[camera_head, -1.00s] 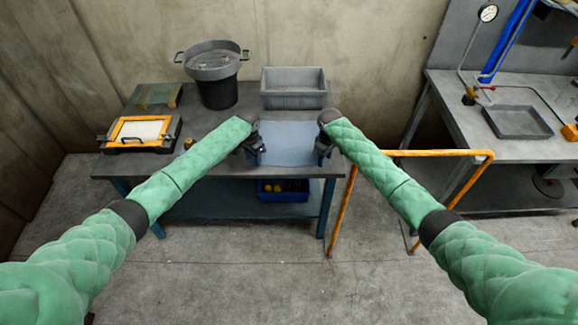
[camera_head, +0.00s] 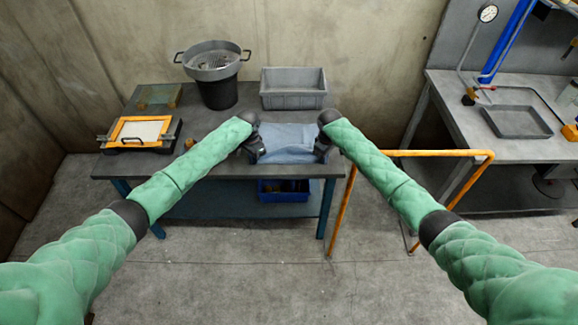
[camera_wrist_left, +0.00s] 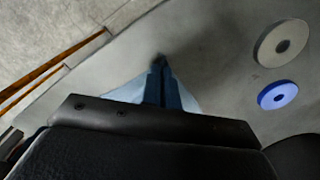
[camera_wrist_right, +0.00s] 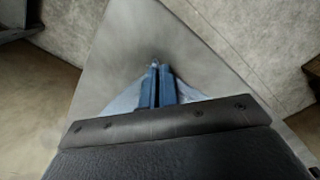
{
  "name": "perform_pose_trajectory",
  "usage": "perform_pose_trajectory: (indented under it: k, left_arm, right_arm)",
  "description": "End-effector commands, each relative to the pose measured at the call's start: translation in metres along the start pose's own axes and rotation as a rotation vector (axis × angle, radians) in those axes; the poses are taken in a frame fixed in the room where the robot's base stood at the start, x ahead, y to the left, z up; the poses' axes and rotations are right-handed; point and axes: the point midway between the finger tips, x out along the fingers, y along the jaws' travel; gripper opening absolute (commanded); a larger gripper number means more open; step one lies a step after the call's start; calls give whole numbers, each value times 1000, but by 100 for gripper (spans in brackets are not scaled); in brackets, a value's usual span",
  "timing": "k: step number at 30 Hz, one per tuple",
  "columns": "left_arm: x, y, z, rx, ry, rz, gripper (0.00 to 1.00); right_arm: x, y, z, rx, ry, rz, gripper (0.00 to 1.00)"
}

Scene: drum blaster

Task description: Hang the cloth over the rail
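The pale blue cloth (camera_head: 288,142) is on the dark table between my two grippers, with folds and a raised front part. My left gripper (camera_head: 258,153) is at its left edge. Its fingers are together in the left wrist view (camera_wrist_left: 160,88), with cloth (camera_wrist_left: 131,92) showing on both sides. My right gripper (camera_head: 321,154) is at the cloth's right edge. Its fingers are together in the right wrist view (camera_wrist_right: 155,88), with cloth (camera_wrist_right: 124,101) beside them. The orange rail (camera_head: 440,153) stands on the floor right of the table.
A grey crate (camera_head: 293,97) and a dark bin with a sieve (camera_head: 213,68) stand at the table's back. An orange-framed screen (camera_head: 140,131) lies at left. A blue bin (camera_head: 283,196) sits below. A workbench (camera_head: 464,128) with a tray (camera_head: 516,122) stands beyond the rail.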

Motion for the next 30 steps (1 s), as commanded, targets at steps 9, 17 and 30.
perform_pose_trajectory:
  k: [9,17,30]
  left_arm:
    - [-3,-1,2,-2,-3,-1,0]
    - [-19,-2,1,-2,-2,-1,0]
    - [-44,-2,1,-2,-2,-1,0]
  right_arm:
    - [-3,1,2,2,-3,0,0]
    - [-19,1,2,2,-3,1,0]
    - [-44,1,2,2,-3,1,0]
